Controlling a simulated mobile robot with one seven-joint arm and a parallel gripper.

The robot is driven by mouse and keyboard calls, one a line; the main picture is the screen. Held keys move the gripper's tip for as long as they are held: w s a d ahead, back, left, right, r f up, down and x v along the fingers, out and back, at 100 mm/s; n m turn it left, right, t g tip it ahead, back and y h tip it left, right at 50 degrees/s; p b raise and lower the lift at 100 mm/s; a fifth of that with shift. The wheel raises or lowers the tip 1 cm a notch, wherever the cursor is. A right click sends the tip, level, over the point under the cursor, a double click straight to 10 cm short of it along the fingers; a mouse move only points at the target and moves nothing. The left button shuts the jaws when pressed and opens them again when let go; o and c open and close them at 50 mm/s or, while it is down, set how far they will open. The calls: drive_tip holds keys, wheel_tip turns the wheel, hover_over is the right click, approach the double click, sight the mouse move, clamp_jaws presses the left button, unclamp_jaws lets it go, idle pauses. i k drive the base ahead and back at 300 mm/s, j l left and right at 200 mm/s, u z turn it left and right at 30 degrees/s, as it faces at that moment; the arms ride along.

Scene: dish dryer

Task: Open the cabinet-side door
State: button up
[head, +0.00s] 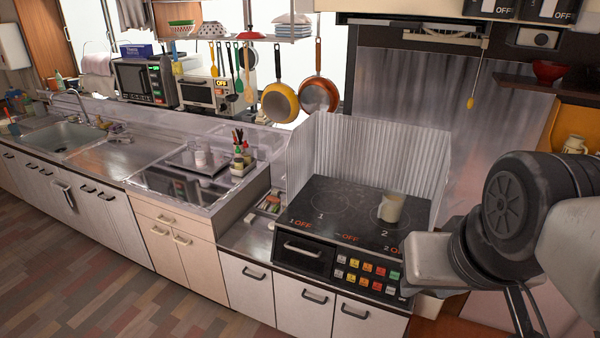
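A run of low cabinets stands under the counter in the head view, and all the doors in view look shut. White doors with dark handles (303,305) are below the stove. A beige door pair (178,250) is left of them. More white doors (95,205) run under the sink. I cannot tell which is the cabinet-side door. My arm (520,215) fills the right edge, its dark joint and light grey links right of the stove. Thin dark parts hang below the joint; whether they are gripper fingers, open or shut, is unclear. No contact with a door shows.
The stove (355,210) carries a cream mug (391,208) and has a corrugated metal guard (380,150) behind it. A sink (62,138) is at the left. Pans hang above the counter (120,155). The wooden floor (90,290) in front of the left cabinets is clear.

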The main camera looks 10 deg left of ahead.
sight(249, 286)
drive_tip(key=i+j+u, duration=0.15)
drive_tip(key=i+j, duration=0.15)
drive_tip(key=i+j+u, duration=0.2)
drive_tip(key=i, duration=0.35)
drive_tip(key=i+j+u, duration=0.15)
drive_tip(key=i, duration=0.25)
